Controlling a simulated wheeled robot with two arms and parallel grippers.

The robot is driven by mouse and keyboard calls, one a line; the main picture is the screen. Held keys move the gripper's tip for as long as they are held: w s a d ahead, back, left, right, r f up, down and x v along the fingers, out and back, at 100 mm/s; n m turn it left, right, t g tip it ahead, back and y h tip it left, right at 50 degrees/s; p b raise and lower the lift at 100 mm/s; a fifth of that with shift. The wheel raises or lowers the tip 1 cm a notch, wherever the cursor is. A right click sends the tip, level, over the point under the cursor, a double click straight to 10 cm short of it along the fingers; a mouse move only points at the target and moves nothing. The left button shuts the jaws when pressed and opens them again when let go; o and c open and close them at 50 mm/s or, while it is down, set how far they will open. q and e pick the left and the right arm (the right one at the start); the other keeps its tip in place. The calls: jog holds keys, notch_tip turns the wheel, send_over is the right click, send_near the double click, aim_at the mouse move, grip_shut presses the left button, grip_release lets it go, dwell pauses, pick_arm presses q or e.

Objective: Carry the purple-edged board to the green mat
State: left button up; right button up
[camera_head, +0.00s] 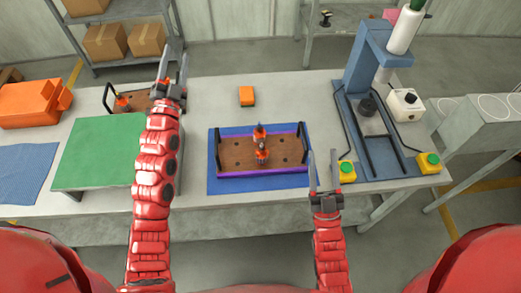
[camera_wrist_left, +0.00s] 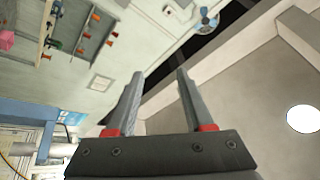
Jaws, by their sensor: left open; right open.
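The purple-edged board (camera_head: 235,158) is a brown board with purple edges and dark handles at its two ends. It lies on a blue mat (camera_head: 213,187) in the middle of the table, with orange and dark parts standing on it. The green mat (camera_head: 95,150) is on a raised stand to the left. My left gripper (camera_head: 175,72) is open, raised beyond the green mat's right side and pointing away. In the left wrist view its fingers (camera_wrist_left: 158,100) are apart and empty. My right gripper (camera_head: 322,170) is open and empty, just right of the board's right end.
A second brown board (camera_head: 135,104) with a dark handle lies behind the green mat, partly hidden by my left arm. An orange block (camera_head: 247,96) sits behind the blue mat. A blue press (camera_head: 365,75) with yellow button boxes stands right. An orange bin (camera_head: 35,103) is far left.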

aim_at(221, 151)
pick_arm(q)
jog(key=s+d+f+m+g+h, duration=0.1)
jog(key=d+f+m+g+h, duration=0.35)
jog(key=d+m+g, duration=0.8)
jog(key=s+a+f+m+g+y, duration=0.2)
jog(key=s+a+f+m, duration=0.1)
jog(key=s+f+m, duration=0.1)
jog(key=s+a+f+m+g+y, duration=0.3)
jog(key=s+a+f+m, duration=0.1)
jog(key=s+m, duration=0.3)
jog(key=shift+s, duration=0.8)
pick_arm(e)
notch_tip(221, 151, down, 13)
jog(key=g+h, duration=0.2)
jog(key=g, duration=0.5)
jog(key=shift+s+d+g, duration=0.25)
jog(key=shift+s+g, duration=0.05)
jog(key=shift+s, duration=0.15)
pick_arm(q)
jog(key=shift+m, duration=0.25)
pick_arm(e)
jog(key=shift+w, duration=0.1)
